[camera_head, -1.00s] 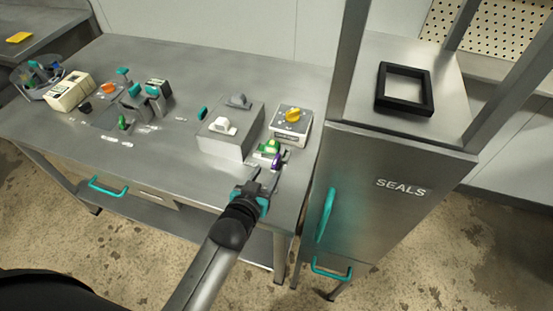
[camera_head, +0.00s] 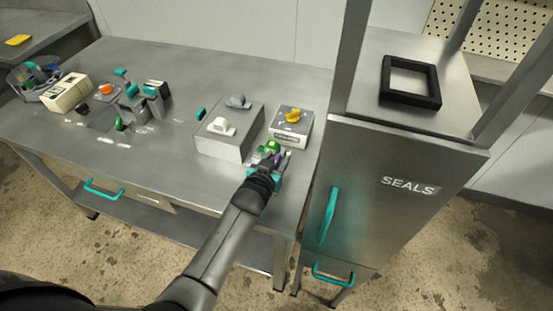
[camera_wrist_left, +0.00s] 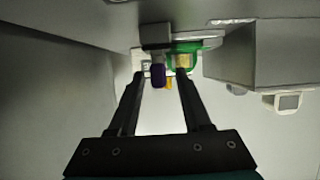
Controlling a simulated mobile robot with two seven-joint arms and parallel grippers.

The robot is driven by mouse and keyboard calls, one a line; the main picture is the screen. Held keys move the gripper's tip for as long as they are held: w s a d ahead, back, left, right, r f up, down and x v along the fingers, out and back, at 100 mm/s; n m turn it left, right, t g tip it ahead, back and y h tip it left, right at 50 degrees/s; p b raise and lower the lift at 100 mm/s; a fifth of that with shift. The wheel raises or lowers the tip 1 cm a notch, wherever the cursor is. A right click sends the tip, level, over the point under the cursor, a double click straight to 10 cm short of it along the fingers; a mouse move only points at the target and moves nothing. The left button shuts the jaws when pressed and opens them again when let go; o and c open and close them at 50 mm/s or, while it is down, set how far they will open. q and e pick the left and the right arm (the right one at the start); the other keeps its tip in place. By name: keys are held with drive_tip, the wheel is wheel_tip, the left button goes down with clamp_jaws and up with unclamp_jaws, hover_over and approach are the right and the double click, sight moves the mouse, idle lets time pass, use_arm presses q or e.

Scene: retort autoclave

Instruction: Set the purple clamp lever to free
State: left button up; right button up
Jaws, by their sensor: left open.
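The purple clamp lever (camera_head: 278,160) is at the right front of the bench, beside a green part (camera_head: 271,147). In the left wrist view the purple lever (camera_wrist_left: 158,75) shows between the two fingers, nearer one of them, with the green part (camera_wrist_left: 184,48) beside it. My left gripper (camera_head: 273,162) is open around the lever's end. In the left wrist view the gripper (camera_wrist_left: 162,80) has a clear gap on both sides of the lever, and I cannot tell if a finger touches it. My right gripper is not in view.
A grey block with white and grey knobs (camera_head: 222,143) stands left of the lever. A box with a yellow knob (camera_head: 292,122) is behind it. The SEALS cabinet (camera_head: 400,200) with teal handles rises close on the right. The bench's middle (camera_head: 165,180) is clear.

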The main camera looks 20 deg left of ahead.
use_arm(q)
drive_tip(key=shift+c, duration=0.3)
clamp_jaws()
idle(1.0)
